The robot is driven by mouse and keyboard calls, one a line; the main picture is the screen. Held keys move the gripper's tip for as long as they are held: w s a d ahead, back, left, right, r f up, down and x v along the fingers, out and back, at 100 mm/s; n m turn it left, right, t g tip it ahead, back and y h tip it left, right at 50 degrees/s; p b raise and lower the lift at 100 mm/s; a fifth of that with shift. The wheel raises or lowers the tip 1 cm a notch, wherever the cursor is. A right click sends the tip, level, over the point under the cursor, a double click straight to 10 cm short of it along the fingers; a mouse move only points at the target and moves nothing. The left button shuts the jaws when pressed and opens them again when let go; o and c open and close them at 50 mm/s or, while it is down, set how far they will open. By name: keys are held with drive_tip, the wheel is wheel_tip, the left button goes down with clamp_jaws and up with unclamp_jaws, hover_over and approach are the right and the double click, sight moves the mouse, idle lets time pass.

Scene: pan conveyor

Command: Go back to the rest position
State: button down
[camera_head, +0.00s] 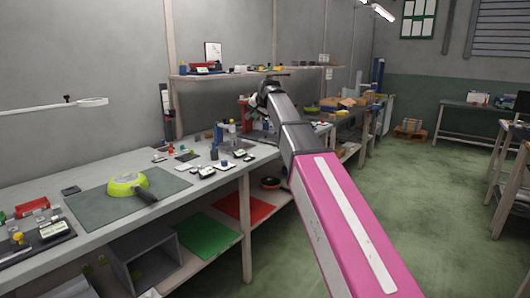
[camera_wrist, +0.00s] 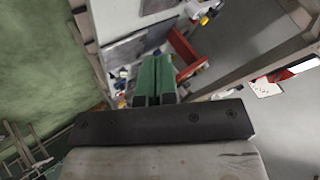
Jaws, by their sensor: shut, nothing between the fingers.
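My gripper is shut and empty. In the wrist view its two green fingers (camera_wrist: 155,76) lie side by side, pressed together. In the head view my pink and grey arm reaches out and away over the floor side of the workbench. Its far end is raised near the back shelf, and the fingertips there are too small to make out. A yellow-green pan (camera_head: 127,185) with a dark handle rests on a dark green mat (camera_head: 92,209) on the workbench, well apart from my gripper.
The long workbench (camera_head: 177,204) runs along the left wall with several small tools and parts on it. A shelf (camera_head: 222,73) stands above it. Red (camera_head: 244,207) and green (camera_head: 203,236) panels lie on the lower shelf. Open floor (camera_head: 430,200) lies right of my arm.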

drive_tip(key=s+d+f+g+h, duration=0.1)
drive_tip(key=s+d+f, duration=0.3)
drive_tip(key=f, duration=0.6)
drive_tip(key=s+d+f+n+g+h, duration=0.15)
drive_tip(key=s+d+f, duration=0.25)
drive_tip(key=f, duration=0.6)
drive_tip(key=s+d+f+g, duration=0.1)
drive_tip(key=s+d+f, duration=0.35)
drive_tip(key=f, duration=0.55)
drive_tip(key=s+d+f+n+g+h, duration=0.1)
drive_tip(key=s+d+f, duration=0.4)
drive_tip(key=s+f, duration=0.5)
drive_tip(key=s+d+f+n+g+h, duration=0.1)
drive_tip(key=s+d+f+g, duration=0.2)
drive_tip(key=s+f, duration=0.7)
drive_tip(key=shift+s+d+g, duration=0.35)
drive_tip(key=shift+s+d, duration=0.35)
drive_tip(key=shift+d, duration=0.5)
